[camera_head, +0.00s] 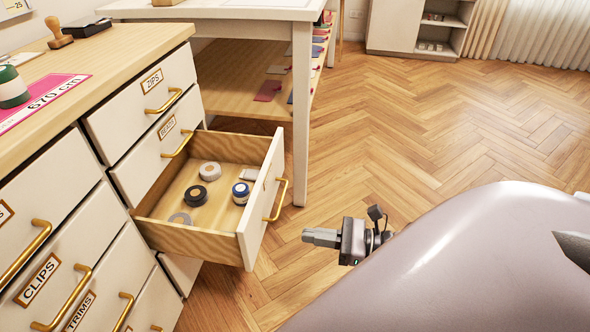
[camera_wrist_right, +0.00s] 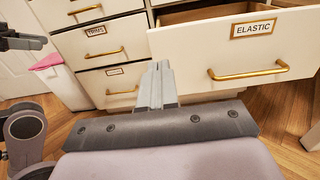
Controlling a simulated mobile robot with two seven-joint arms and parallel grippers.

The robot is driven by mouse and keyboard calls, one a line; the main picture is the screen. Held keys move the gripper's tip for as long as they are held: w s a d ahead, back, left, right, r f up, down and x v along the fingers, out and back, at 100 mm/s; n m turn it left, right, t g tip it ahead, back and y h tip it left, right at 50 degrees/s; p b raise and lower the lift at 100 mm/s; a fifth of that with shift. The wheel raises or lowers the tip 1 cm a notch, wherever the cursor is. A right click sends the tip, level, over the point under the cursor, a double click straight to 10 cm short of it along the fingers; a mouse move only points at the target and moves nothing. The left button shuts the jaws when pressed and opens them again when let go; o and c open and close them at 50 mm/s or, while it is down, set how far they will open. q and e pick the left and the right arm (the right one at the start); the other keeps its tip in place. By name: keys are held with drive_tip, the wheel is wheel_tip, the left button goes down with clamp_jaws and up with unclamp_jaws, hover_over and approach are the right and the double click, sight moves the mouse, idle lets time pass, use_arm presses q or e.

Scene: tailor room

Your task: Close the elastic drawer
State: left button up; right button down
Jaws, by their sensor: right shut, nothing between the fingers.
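The elastic drawer (camera_head: 200,242) stands pulled out of the white cabinet in the head view, with several rolls and spools inside. Its front with the ELASTIC label and brass handle shows in the right wrist view (camera_wrist_right: 235,52). My right gripper (camera_head: 308,237) is shut and empty, to the right of the drawer front and apart from it. In the right wrist view its fingers (camera_wrist_right: 157,75) point toward the cabinet, just left of the brass handle (camera_wrist_right: 250,74). My left gripper is not in the head view; a dark gripper-like part at the left edge of the wrist view is unclear.
The other cabinet drawers, such as CLIPS (camera_head: 38,280) and ZIPS (camera_head: 152,82), are shut. A white table leg (camera_head: 302,110) stands behind the open drawer. The wooden floor (camera_head: 440,130) to the right is clear.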

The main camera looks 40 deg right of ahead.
sight(248, 226)
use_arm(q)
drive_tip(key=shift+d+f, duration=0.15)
use_arm(e)
drive_tip(key=x, duration=1.2)
use_arm(q)
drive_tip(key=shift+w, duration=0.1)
drive_tip(key=shift+b, duration=0.3)
use_arm(e)
drive_tip(key=shift+w, duration=0.1)
